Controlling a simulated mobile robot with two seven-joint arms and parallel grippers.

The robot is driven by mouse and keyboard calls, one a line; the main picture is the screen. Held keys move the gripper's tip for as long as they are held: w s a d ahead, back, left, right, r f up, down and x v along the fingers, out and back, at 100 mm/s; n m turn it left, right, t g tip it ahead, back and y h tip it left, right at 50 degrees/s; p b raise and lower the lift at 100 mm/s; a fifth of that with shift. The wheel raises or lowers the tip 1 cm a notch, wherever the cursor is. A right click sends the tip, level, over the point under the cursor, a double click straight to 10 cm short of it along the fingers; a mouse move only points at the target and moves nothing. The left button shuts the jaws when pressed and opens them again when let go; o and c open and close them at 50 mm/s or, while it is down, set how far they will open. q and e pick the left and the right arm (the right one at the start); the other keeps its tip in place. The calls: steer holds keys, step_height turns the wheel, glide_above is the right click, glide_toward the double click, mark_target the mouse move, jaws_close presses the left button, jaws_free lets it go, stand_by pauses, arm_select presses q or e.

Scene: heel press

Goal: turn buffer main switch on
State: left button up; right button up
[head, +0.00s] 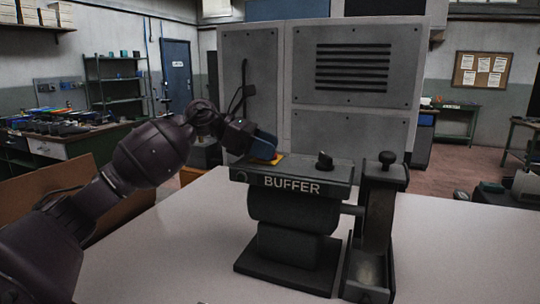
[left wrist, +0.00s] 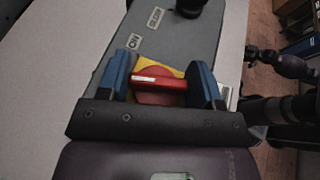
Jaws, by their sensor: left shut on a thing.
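The buffer (head: 290,210) is a dark machine on the pale table, with "BUFFER" written on the front of its top panel. Its main switch (left wrist: 158,84) has a red handle on a yellow plate (left wrist: 150,64). The handle lies crosswise between the blue fingers, with a white mark towards its left end. My left gripper (head: 264,146) is shut on this handle, and the left wrist view also shows the gripper (left wrist: 163,85) around it. In the head view the fingers hide the handle, and only a bit of yellow plate shows.
A black knob (head: 325,161) stands on the panel right of the switch. The wheel unit (head: 378,215) is at the machine's right side. A large grey cabinet (head: 350,70) stands behind. The table's right part is clear.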

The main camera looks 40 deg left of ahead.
arm_select(q)
steer(key=shift+f+m+g+h+b, duration=0.1)
steer(key=shift+m+g+h+b, duration=0.4)
steer(key=shift+m+g+b, duration=0.5)
steer(key=shift+g, duration=0.3)
steer(key=shift+m+g, duration=0.3)
steer(key=shift+m, duration=0.2)
steer(key=o, duration=0.9)
steer(key=shift+a, duration=0.1)
steer(key=v, duration=1)
steer(key=shift+s+a+r, duration=0.1)
steer(key=shift+a+r, duration=0.15)
steer(key=shift+a, duration=0.1)
